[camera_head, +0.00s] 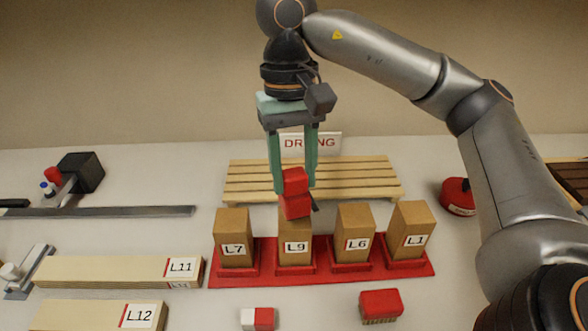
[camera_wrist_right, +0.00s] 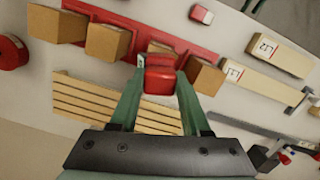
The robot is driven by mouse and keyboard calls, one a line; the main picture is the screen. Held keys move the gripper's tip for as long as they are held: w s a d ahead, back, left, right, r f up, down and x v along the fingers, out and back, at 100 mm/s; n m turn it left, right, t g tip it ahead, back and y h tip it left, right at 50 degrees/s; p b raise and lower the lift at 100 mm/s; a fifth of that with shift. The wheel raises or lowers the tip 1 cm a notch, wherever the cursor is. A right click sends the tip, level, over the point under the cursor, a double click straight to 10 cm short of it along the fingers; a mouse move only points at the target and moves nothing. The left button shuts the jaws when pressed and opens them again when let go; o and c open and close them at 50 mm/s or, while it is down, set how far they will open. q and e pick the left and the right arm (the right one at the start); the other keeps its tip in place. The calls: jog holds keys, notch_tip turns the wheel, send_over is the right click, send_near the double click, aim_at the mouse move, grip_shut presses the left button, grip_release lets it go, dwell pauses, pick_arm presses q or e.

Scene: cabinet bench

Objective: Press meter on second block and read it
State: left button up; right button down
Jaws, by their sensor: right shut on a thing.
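My right gripper (camera_head: 296,188) is shut on a red meter (camera_head: 296,205), which sits between its fingertips. The gripper points down, and the meter is over the L9 block (camera_head: 295,247), second from the left. It hides the top of that block, and I cannot tell whether they touch. The wrist view also shows the meter (camera_wrist_right: 160,80) between the fingers; no reading is visible. The L7 block (camera_head: 235,240), L6 block (camera_head: 354,240) and L1 block (camera_head: 411,232) stand upright in the same row on a red base (camera_head: 270,279). My left gripper is out of view.
A slatted wooden rack (camera_head: 370,178) lies behind the blocks, before a partly hidden sign. In front are a red brush (camera_head: 381,303) and a red-white eraser (camera_head: 258,319). Boards L11 (camera_head: 105,270) and L12 (camera_head: 90,314) lie left; a round red thing (camera_head: 458,197) is right.

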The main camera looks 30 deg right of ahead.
notch_tip(320, 180, up, 2)
jog(key=shift+p, duration=0.65)
notch_tip(320, 180, up, 3)
jog(key=p, duration=0.3)
jog(key=shift+r, duration=0.15)
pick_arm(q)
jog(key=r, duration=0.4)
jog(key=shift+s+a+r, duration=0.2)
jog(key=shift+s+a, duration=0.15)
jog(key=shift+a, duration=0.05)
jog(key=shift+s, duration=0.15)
pick_arm(e)
jog(key=shift+s, duration=0.1)
